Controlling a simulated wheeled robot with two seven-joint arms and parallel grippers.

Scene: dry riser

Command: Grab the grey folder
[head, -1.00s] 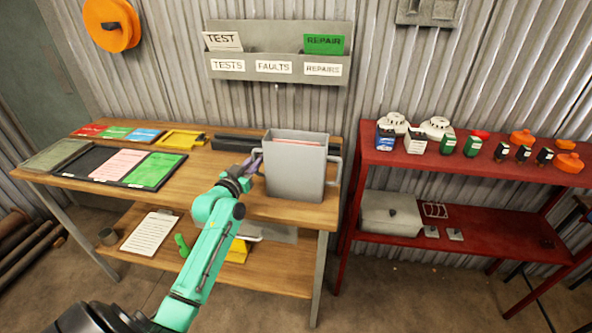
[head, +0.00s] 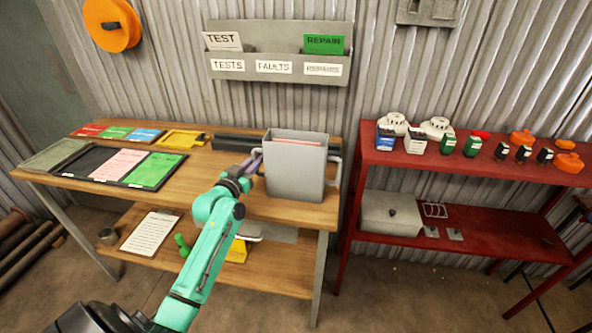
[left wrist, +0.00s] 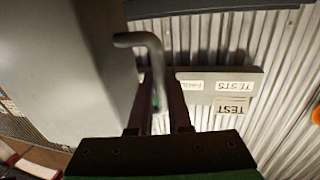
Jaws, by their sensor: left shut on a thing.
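A grey flat folder-like item (head: 57,156) lies at the left end of the wooden table, away from both hands. A tall grey box (head: 295,172) with a side handle at each end and a red edge inside its open top stands upright near the table's right end. My left gripper (head: 254,163) is at the box's left handle and shut on it. In the left wrist view the bent grey handle (left wrist: 143,41) passes between the fingers (left wrist: 157,100), and the grey box (left wrist: 55,60) fills the left side. My right gripper is out of view.
The wooden table (head: 205,180) also bears a black tray (head: 88,167) with pink and green sheets, and several coloured cards. A wall rack (head: 280,68) hangs behind. A red shelf (head: 455,165) with several small items stands to the right, beyond a narrow gap.

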